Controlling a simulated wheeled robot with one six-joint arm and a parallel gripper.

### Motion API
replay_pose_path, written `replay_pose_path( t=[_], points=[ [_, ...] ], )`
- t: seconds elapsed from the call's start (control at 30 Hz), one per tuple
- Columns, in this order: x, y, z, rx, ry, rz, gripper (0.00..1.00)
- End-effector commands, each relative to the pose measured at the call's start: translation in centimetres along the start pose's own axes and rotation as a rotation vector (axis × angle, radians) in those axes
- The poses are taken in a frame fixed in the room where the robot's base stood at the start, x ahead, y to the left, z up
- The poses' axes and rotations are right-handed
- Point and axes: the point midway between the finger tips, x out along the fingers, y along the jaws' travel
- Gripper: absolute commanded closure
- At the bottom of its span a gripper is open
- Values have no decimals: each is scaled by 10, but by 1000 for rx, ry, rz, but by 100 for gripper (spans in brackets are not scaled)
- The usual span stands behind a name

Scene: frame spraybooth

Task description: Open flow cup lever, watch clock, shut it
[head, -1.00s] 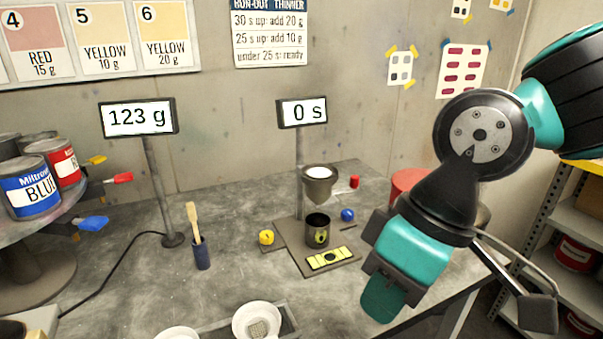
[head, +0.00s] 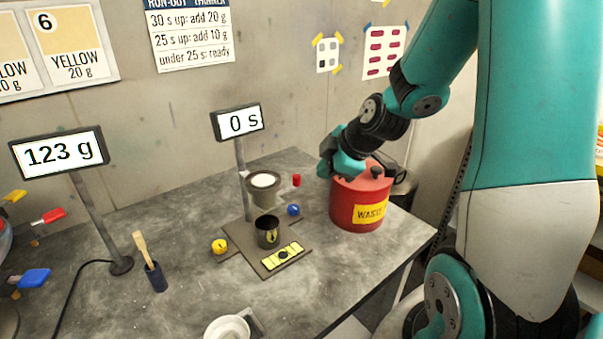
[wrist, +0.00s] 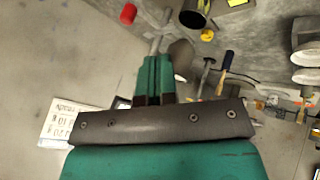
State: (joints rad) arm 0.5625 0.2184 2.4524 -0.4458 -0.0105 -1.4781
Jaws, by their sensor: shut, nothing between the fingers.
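The grey flow cup (head: 264,193) stands on its stand, full of a pale liquid. Its lever ends in a red knob (head: 296,180) at the cup's right; the red knob (wrist: 128,13) also shows at the top of the wrist view. A dark receiving cup (head: 267,235) stands below the flow cup. The clock display (head: 240,122) reads 0 s. My gripper (head: 326,168) is shut and empty, right of the red knob and apart from it in the head view. Its teal fingers (wrist: 155,70) point toward the stand in the wrist view.
A red waste can (head: 358,200) stands just below my gripper. A scale display (head: 60,153) reads 123 g.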

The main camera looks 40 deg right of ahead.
Motion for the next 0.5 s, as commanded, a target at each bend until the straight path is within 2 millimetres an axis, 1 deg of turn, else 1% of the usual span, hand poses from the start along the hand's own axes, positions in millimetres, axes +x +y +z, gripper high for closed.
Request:
replay_pose_path(
  t=[0.17,0.5],
  points=[
    [24,-2,0,-4,0,-7,100],
    [89,-1,-1,-4,0,-7,100]
  ],
)
